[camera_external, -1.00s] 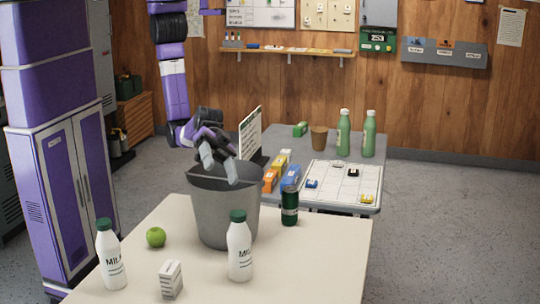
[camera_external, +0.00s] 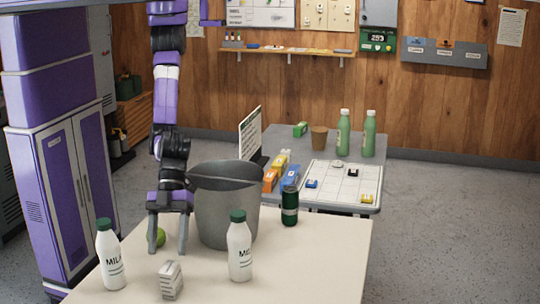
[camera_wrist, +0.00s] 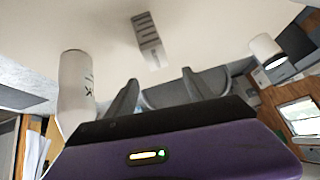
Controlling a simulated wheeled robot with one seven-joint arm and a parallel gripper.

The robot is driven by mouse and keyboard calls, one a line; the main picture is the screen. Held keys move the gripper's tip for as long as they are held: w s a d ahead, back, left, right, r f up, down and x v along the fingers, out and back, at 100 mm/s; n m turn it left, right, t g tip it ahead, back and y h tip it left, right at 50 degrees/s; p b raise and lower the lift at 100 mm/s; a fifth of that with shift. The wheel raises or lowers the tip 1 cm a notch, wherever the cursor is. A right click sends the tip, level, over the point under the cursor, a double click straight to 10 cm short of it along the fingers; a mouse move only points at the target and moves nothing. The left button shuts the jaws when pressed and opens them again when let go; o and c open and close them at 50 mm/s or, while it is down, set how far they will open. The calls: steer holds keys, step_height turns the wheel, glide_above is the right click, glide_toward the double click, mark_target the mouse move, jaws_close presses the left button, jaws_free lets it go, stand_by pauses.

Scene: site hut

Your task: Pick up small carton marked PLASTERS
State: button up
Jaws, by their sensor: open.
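A small white carton (camera_external: 171,280) with grey print stands near the front edge of the cream table; its print is too small to read. In the wrist view the carton (camera_wrist: 150,42) lies beyond the fingertips, a little left of the middle. My gripper (camera_external: 167,248) is open and empty, pointing down above the table, behind the carton and apart from it. Its two fingers also show in the wrist view (camera_wrist: 160,82). A green apple (camera_external: 157,237) is partly hidden by the fingers.
A milk bottle (camera_external: 111,258) stands left of the carton, another (camera_external: 239,250) right of it. A grey bucket (camera_external: 226,215) stands close right of my gripper, with a dark green can (camera_external: 289,206) beyond. The table's right part is clear. A grey table (camera_external: 345,148) behind holds cartons and bottles.

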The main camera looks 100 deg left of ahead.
mark_target(169, 266)
steer(key=f, duration=0.2)
steer(key=d+f, duration=0.1)
steer(key=f, duration=0.2)
steer(key=shift+w+f, duration=0.1)
steer(key=shift+w, duration=0.05)
steer(key=shift+w+d+f, duration=0.1)
steer(key=shift+d+f, duration=0.3)
steer(key=shift+f, duration=0.05)
jaws_close()
